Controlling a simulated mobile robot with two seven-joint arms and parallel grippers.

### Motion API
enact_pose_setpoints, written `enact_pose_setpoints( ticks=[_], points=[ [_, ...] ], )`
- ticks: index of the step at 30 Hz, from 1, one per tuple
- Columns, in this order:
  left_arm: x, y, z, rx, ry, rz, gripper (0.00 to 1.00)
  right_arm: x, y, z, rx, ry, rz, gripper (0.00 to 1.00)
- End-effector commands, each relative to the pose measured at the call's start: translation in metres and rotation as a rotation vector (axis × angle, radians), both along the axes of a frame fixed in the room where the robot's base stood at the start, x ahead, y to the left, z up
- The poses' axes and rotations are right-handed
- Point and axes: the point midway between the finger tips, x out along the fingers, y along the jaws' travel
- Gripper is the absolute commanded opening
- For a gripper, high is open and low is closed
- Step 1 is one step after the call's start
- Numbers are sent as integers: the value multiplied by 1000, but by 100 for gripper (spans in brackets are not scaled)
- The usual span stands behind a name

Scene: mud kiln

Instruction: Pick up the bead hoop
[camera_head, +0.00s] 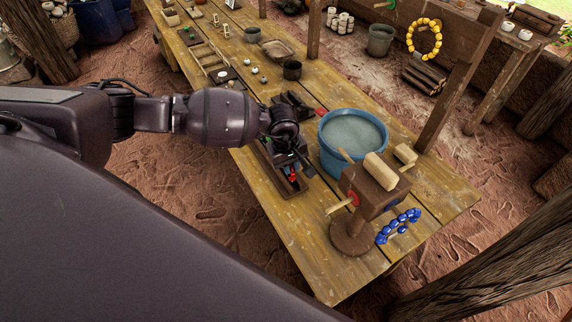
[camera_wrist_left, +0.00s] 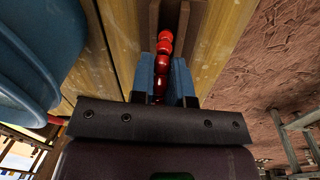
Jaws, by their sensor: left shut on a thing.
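A red bead hoop (camera_wrist_left: 165,45) shows in the left wrist view as a row of shiny beads running between the blue fingers of my left gripper (camera_wrist_left: 161,78). The fingers are shut on it. In the head view my left gripper (camera_head: 290,166) is low over a narrow brown wooden tray (camera_head: 296,190) on the table, with a little red of the hoop (camera_head: 293,176) showing. Most of the hoop is hidden by the gripper. I cannot tell whether it still touches the tray. My right gripper is not in view.
A blue water bucket (camera_head: 338,160) stands close right of the gripper. A wooden stand (camera_head: 352,234) with a blue bead hoop (camera_head: 397,227) is at the table's near end. A yellow bead hoop (camera_head: 411,38) hangs at the back. A post (camera_head: 455,95) rises beside the table (camera_head: 290,235).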

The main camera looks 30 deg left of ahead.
Motion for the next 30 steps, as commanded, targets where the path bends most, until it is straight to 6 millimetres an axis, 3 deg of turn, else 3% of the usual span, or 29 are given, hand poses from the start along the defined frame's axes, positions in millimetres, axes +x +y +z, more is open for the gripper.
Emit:
enact_pose_setpoints(
  ticks=[5, 11, 24, 30],
  points=[
    [1, 0, 4, 0, -1, 0, 0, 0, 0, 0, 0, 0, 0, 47],
    [1, 0, 29, 0, -4, -1, 0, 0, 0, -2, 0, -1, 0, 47],
    [1, 1, 138, 1, -5, -1, 0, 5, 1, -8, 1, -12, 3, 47],
    [0, 0, 176, 0, -4, -1, 0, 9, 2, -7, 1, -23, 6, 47]
  ],
)
